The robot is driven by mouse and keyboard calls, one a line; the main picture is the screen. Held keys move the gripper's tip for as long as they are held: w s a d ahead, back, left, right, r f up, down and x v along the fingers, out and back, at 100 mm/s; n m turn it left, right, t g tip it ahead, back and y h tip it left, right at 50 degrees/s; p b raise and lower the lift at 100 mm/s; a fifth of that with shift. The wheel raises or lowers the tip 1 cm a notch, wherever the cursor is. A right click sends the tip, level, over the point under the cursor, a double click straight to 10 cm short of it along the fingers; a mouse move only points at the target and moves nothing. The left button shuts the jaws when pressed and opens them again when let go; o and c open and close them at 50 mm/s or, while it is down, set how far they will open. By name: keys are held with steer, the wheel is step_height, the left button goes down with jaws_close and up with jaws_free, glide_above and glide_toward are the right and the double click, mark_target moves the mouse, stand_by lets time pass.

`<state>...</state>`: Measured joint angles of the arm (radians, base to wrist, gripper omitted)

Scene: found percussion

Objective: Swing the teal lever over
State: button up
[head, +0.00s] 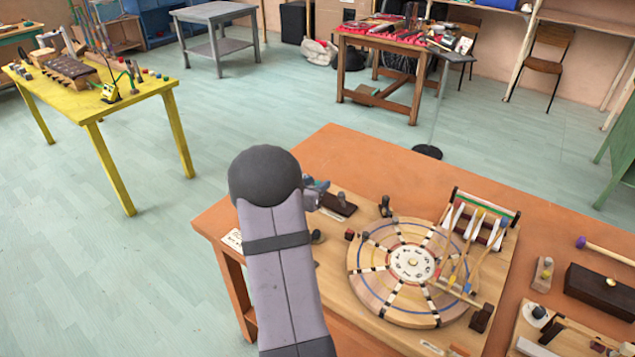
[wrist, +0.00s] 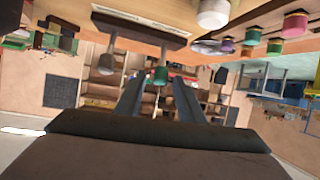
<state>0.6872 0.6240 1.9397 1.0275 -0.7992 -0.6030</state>
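The teal lever (wrist: 160,75) shows in the wrist view as a teal knob on a short stem. Its stem comes from a dark brown block (wrist: 140,27), which appears upside down there. A second lever with a grey knob (wrist: 106,65) sits on the same block, to the left. My gripper (wrist: 158,84) is open and empty, with the teal knob seen between its two fingertips; I cannot tell whether they touch it. In the head view my gripper (head: 318,188) is beside the dark block (head: 338,204) at the board's far left. My arm hides part of that area, and the teal knob is not clear there.
A round wooden wheel (head: 413,264) lies on the board right of my arm. A dark box (head: 602,291) is farther right. Several coloured knobs, one purple (wrist: 228,46), show at the wrist view's upper right.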

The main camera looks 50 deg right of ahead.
steer(key=shift+x, duration=0.8)
jaws_close()
